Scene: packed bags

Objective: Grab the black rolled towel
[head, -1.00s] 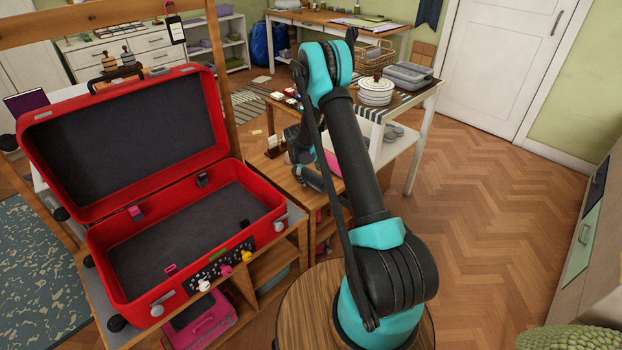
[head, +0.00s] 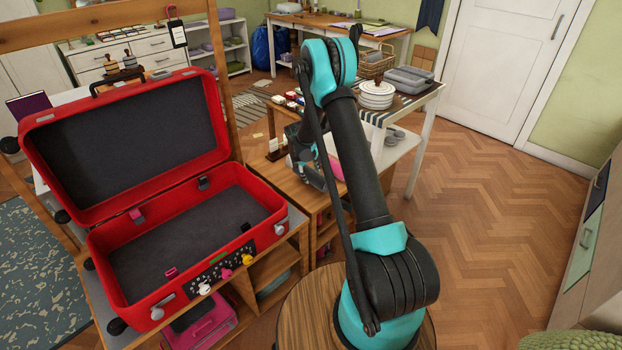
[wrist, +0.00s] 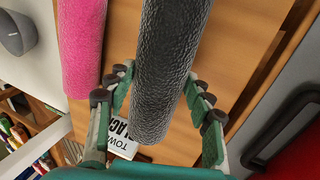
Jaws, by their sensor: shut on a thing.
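In the wrist view the black rolled towel (wrist: 172,65) runs from the top edge down between the fingers of my gripper (wrist: 160,92). The fingers sit on both sides of it and are shut on it. Its upper end is cut off by the frame.
An open red suitcase (head: 270,235) stands at the left in the head view, its inside mostly empty. A wooden surface (wrist: 235,45) lies under the towels. A table with plates (head: 376,95) stands behind my arm. The floor at right is clear.

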